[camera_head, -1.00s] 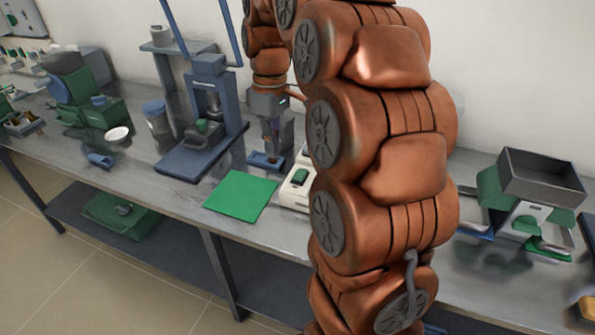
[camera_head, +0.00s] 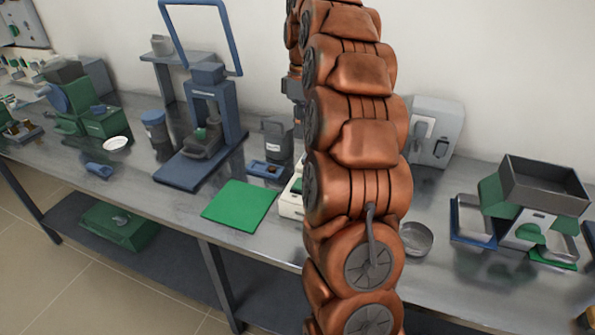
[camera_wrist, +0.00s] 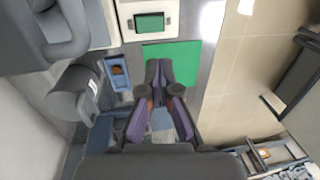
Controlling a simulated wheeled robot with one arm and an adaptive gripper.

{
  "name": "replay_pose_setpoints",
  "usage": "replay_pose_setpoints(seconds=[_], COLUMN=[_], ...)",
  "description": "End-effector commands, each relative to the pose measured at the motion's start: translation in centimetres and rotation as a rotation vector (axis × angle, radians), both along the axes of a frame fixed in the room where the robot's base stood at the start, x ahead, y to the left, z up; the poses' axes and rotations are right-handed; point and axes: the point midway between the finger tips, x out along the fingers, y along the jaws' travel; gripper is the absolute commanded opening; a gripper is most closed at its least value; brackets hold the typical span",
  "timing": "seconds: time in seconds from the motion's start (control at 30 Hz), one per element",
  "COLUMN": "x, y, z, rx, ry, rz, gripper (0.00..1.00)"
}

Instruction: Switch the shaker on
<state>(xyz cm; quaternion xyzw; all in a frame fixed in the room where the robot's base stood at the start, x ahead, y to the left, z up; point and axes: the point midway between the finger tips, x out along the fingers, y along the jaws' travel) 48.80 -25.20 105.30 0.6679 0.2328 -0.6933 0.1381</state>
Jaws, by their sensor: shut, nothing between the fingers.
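I cannot tell for sure which machine is the shaker. A grey box with a pale front panel (camera_head: 435,130) stands at the wall, partly hidden by my arm. A green and white stand with a grey hopper (camera_head: 540,190) stands at the right. In the head view my gripper is hidden behind my arm. No switch can be made out clearly.
A white device with a green display (camera_wrist: 150,22), a blue tray (camera_wrist: 117,72) and a dark cylinder (camera_wrist: 78,92) are near my gripper. A blue press (camera_head: 205,120) stands left of the green mat (camera_head: 240,202). A round pan (camera_head: 415,238) is right of my arm.

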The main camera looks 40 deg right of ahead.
Motion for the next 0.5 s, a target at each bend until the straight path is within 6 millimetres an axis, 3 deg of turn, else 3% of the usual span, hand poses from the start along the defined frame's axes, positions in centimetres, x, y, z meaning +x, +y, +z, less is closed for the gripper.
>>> replay_pose_setpoints(seconds=[0.5], x=[-0.3], y=[0.5], z=[-3.8], rx=[0.002], ry=[0.003], rz=[0.0], gripper=[0.0])
